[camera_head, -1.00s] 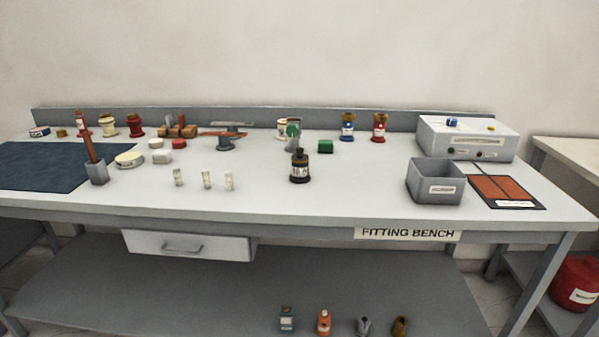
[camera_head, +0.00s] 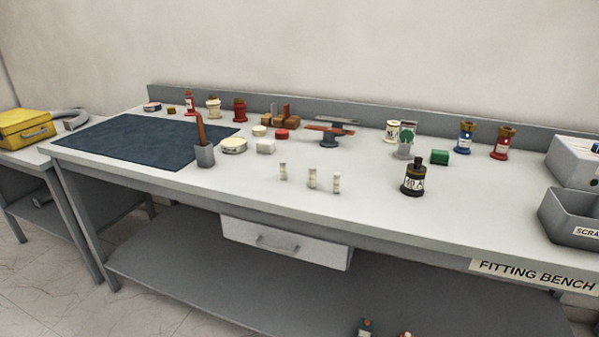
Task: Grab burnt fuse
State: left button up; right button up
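Three small pale cylinders that look like fuses stand upright in a row near the front of the bench. They are a left one (camera_head: 283,171), a middle one (camera_head: 312,178) and a right one (camera_head: 337,183). They are too small to tell whether any is burnt. A black bottle-like piece (camera_head: 413,179) with a light label stands to their right. Neither of my grippers is in view.
The fitting bench (camera_head: 470,215) has a dark blue mat (camera_head: 140,141) at left, a grey cup (camera_head: 205,155) with a brown stick, and a grey scrap bin (camera_head: 560,220) at right. A drawer (camera_head: 285,242) hangs below the front edge. A yellow box (camera_head: 25,130) sits on the left table.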

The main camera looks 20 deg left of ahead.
aim_at(418, 160)
jog(key=i+j, duration=0.15)
jog(key=j, duration=0.15)
jog(key=i+j, duration=0.15)
jog(key=j, duration=0.2)
jog(key=i+j, duration=0.15)
jog(key=j, duration=0.15)
jog(key=i+j, duration=0.15)
jog(key=j, duration=0.2)
